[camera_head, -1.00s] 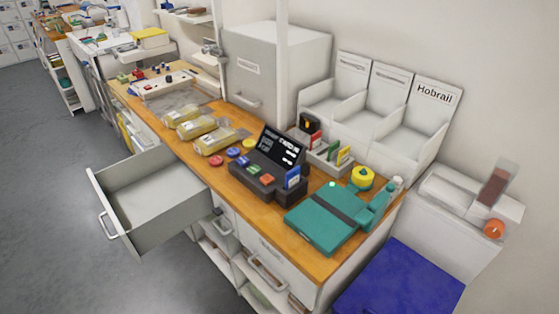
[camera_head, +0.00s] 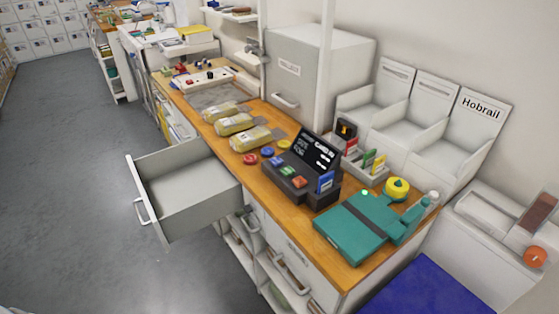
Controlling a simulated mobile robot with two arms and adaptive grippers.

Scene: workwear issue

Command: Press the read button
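A dark card reader (camera_head: 290,192) stands on the wooden counter, with a tilted black screen (camera_head: 314,152) showing white text, apparently "CARD IN". Its sloped front carries coloured buttons: a green one (camera_head: 288,170), an orange-red one (camera_head: 300,183) and a bluish one behind the green. Their labels are too small to read, so I cannot tell which is the read button. A blue card (camera_head: 326,182) stands upright at the reader's right end. Neither of my grippers is in view.
An open, empty-looking drawer (camera_head: 187,198) juts out left of the counter. Red (camera_head: 250,159), blue (camera_head: 267,152) and yellow (camera_head: 284,144) discs lie beside the reader. A teal device (camera_head: 352,232) sits to its right. Yellowish packets (camera_head: 235,124) lie farther back. Grey floor (camera_head: 70,190) at left is clear.

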